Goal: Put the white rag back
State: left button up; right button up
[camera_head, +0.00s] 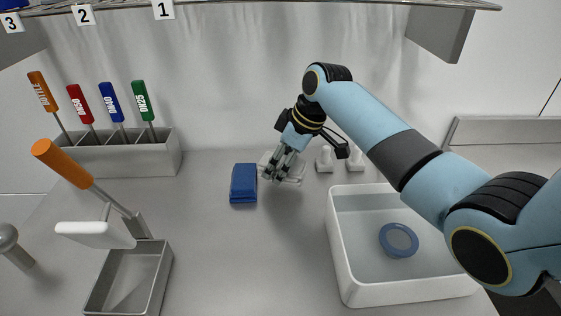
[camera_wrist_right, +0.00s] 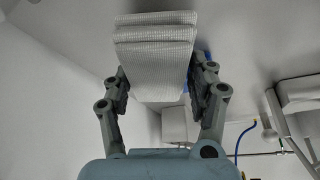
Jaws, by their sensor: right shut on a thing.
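The white rag (camera_wrist_right: 155,55) is a folded, textured pad that fills the space between the fingers in the right wrist view. In the head view the white rag (camera_head: 294,178) is on the grey worktop at the back, partly hidden behind the fingers. My right gripper (camera_head: 279,168) points down at it and is shut on it; the right gripper also shows in the wrist view (camera_wrist_right: 157,85). A folded blue rag (camera_head: 244,184) lies just left of the white rag. Whether the white rag touches the worktop is hard to tell. My left gripper is not in view.
Small white fittings (camera_head: 325,159) stand right of the gripper. At left are a rack (camera_head: 120,160) of colour-handled tools and an orange-handled brush (camera_head: 95,234) over a metal tray (camera_head: 160,270). The middle worktop is clear.

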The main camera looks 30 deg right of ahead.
jog(key=shift+f, duration=0.55)
jog(key=o, duration=1.2)
jog(key=v, duration=0.8)
jog(key=shift+w+r, duration=0.1)
jog(key=shift+r, duration=0.35)
